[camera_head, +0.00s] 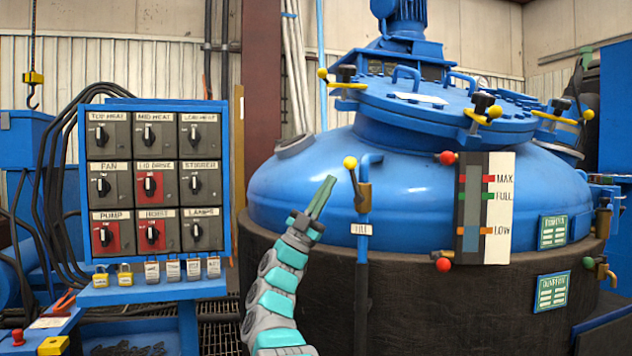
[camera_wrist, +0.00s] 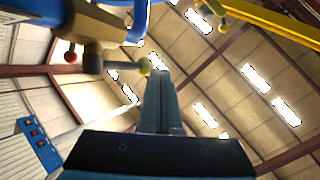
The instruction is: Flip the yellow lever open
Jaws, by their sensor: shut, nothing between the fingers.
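The yellow-knobbed lever (camera_head: 350,163) stands on a brass valve on the blue pipe labelled "FILL", in front of the blue vessel. Its handle points up, leaning slightly left. I cannot tell whether the fingers touch the knob.
The blue vessel (camera_head: 310,190) with its dark lower wall fills the right side. Its lid clamps carry other yellow knobs (camera_head: 495,111). A level gauge (camera_head: 485,207) with red knobs is right of the pipe. A switch panel (camera_head: 153,105) with padlocks below is left of my arm.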

